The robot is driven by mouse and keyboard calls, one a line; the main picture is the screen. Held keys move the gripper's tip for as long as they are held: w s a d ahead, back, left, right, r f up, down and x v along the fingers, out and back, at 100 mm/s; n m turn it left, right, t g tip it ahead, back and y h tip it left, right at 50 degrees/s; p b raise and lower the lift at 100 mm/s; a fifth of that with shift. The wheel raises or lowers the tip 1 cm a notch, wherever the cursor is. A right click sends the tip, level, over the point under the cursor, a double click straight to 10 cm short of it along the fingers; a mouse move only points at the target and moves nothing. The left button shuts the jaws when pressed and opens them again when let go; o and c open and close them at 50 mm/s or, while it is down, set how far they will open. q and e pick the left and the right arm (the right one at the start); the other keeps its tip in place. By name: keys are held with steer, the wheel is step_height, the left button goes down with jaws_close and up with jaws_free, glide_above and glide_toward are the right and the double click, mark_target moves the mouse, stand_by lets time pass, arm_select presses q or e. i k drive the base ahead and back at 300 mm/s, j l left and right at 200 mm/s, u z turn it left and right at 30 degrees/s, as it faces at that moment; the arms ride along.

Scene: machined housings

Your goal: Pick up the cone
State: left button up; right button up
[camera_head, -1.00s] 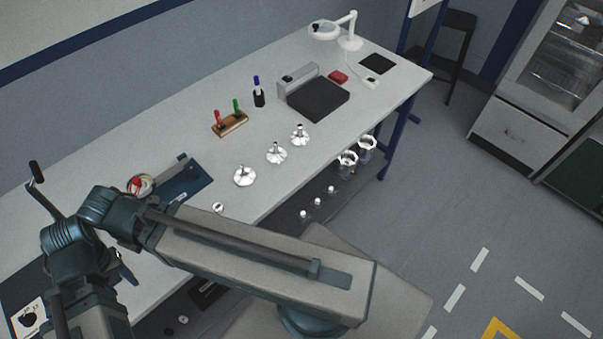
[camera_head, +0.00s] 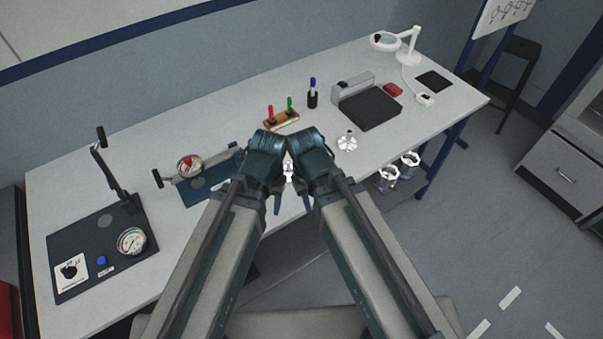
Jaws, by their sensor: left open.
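A shiny metal cone-like piece (camera_head: 347,141) with a flared base and a short stem stands upright on the table, right of my arms. A second shiny piece (camera_head: 288,170) shows only in part in the gap between my two wrists. My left gripper (camera_head: 280,205) points down at the table's front edge, open, partly covered by its arm. It is left of the fully visible piece and apart from it. My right gripper (camera_head: 305,204) is close beside the left one, mostly hidden by its own arm, so its jaws cannot be made out.
A wooden stand with red and green pens (camera_head: 282,120) lies just behind my wrists. A gauge panel (camera_head: 100,250) lies left. Two shiny cups (camera_head: 388,178) stand below the front edge.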

mark_target(288, 167)
steer(key=k+l+u, duration=0.15)
steer(key=l+u, duration=0.2)
steer(key=l, duration=0.15)
steer(key=k+l+u, duration=0.3)
steer(key=l, duration=0.15)
steer(key=k+l+u, duration=0.2)
steer(key=l+u, duration=0.15)
